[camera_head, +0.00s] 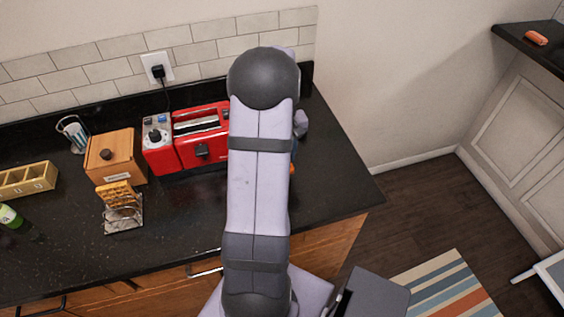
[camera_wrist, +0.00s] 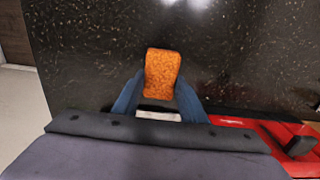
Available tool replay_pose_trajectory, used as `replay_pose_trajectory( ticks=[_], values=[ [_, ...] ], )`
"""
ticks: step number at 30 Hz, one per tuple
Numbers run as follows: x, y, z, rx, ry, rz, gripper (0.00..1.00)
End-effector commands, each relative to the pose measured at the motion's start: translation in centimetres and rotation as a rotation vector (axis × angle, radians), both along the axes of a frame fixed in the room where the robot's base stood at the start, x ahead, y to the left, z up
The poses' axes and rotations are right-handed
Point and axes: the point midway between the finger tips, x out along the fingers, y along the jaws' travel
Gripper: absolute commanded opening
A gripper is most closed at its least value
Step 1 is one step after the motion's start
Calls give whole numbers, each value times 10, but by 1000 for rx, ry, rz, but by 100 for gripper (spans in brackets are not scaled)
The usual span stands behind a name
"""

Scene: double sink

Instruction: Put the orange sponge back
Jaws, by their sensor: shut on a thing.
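The orange sponge (camera_wrist: 163,70) is in the wrist view, between the two blue fingers of my gripper (camera_wrist: 161,86). My gripper is shut on it, and its far end sticks out beyond the fingertips over the dark countertop (camera_wrist: 230,45). In the head view my arm hides most of the gripper and sponge. Only a small orange bit of the sponge (camera_head: 292,168) shows at the arm's right edge, just right of the red toaster (camera_head: 203,137). Whether the sponge touches the countertop I cannot tell.
The toaster's red side (camera_wrist: 250,127) also shows in the wrist view, close right of the gripper. Left of it are a wooden box (camera_head: 115,160) and a rack with toast (camera_head: 122,215). Countertop right of my arm (camera_head: 335,180) is clear. Another orange item (camera_head: 536,38) lies on a dark ledge.

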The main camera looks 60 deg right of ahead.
Motion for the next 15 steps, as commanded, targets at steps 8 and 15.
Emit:
replay_pose_trajectory(
  ticks=[8, 15],
  values=[
    [0, 1, -9, 2, 1, 0, 17],
    [0, 1, -35, 2, 1, 0, 17]
  ],
)
